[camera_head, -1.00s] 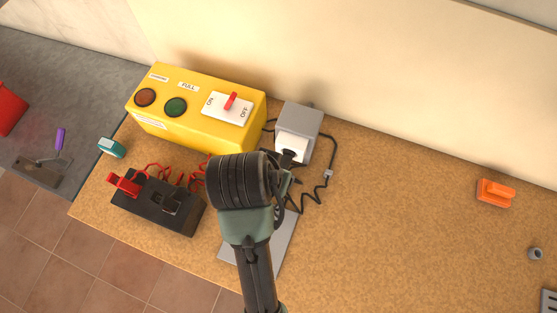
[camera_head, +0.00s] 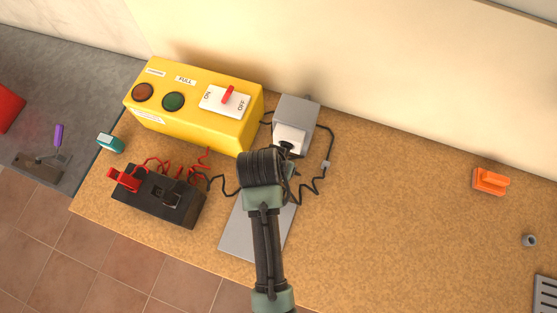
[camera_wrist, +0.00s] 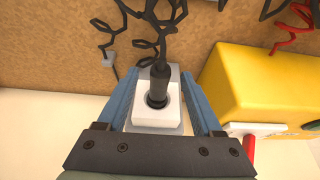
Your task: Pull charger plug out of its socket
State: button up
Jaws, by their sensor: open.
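The black charger plug (camera_wrist: 158,88) sits in a white socket (camera_wrist: 171,120), seen in the middle of the wrist view. In the head view the white socket (camera_head: 291,134) is on the front of a grey box, and only a little of the plug (camera_head: 286,147) shows above my wrist. My gripper (camera_wrist: 158,77) is open, with one blue finger on each side of the plug and socket. I cannot tell whether either finger touches. In the head view my gripper (camera_head: 288,166) is mostly hidden behind my wrist.
The grey box (camera_head: 298,107) stands beside a yellow control box (camera_head: 190,112) with a red switch. A black battery (camera_head: 160,198) with red clamps is at left. A black cable (camera_head: 321,182) loops right of my gripper. The bench's right side is mostly clear, with an orange object (camera_head: 490,181).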

grip_shut()
jog(key=shift+s, duration=0.1)
jog(key=shift+s+a+p, duration=0.3)
jog(key=shift+s+p, duration=0.1)
jog(key=shift+s, duration=0.4)
jog(key=shift+s+a+p, duration=0.25)
jog(key=shift+s+p, duration=0.2)
jog(key=shift+s, duration=0.35)
jog(key=shift+s+a+p, duration=0.3)
jog(key=shift+s+p, duration=0.1)
jog(key=shift+s, duration=0.4)
